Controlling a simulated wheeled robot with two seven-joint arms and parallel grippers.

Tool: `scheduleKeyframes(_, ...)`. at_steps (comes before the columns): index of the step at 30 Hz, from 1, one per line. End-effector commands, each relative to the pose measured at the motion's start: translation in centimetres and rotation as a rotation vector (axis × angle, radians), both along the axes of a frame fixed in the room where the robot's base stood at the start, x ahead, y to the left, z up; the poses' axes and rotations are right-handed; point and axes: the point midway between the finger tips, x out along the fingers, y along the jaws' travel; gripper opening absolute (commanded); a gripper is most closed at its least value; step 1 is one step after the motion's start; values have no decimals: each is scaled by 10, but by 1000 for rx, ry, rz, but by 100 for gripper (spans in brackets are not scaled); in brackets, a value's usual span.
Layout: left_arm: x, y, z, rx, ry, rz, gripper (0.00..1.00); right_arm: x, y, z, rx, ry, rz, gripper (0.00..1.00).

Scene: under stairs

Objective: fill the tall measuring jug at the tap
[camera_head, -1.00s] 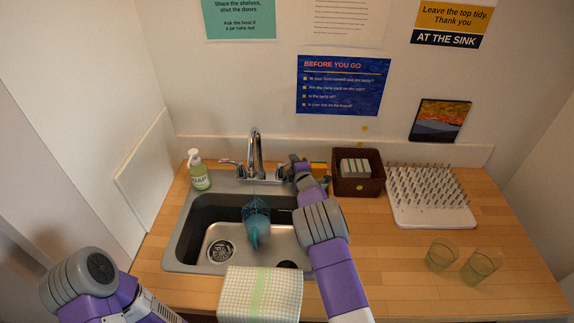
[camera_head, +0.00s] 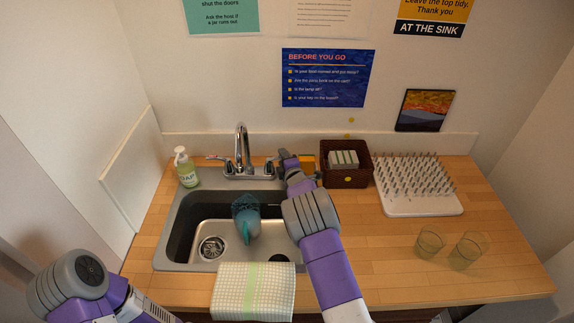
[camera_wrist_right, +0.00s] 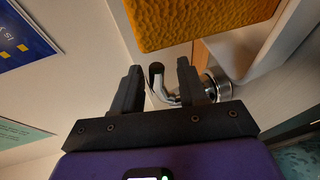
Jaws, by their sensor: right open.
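A teal jug (camera_head: 247,222) stands in the sink basin below the tap (camera_head: 242,148), its handle towards me. I cannot tell whether there is water in it. The tap has a lever on each side. My right gripper (camera_head: 287,158) is just beyond the tap's right lever (camera_head: 269,166), at the back of the sink. In the right wrist view the open gripper (camera_wrist_right: 158,80) has the metal lever (camera_wrist_right: 168,98) showing beyond and between its fingers; contact cannot be told. My left arm shows at the lower left, its gripper out of view.
An orange sponge (camera_wrist_right: 200,18) is close to my right gripper. A brown basket (camera_head: 345,178), a white peg rack (camera_head: 420,207) and two glasses (camera_head: 429,244) are on the right. A soap bottle (camera_head: 186,170) stands left; a checked cloth (camera_head: 253,292) hangs over the front edge.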

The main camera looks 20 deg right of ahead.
Motion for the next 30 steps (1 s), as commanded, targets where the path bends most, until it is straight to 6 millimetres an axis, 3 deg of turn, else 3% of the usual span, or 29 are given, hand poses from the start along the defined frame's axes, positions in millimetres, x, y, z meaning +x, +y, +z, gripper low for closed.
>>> scheduleKeyframes(12,0,0,-1,0,0,0,43,-48,-2,11,2,-1,0,42)
scheduleKeyframes(24,0,0,-1,0,0,0,43,-54,-2,11,0,-1,0,42)
scheduleKeyframes(30,0,0,-1,0,0,0,43,-54,-2,11,0,-1,0,12)
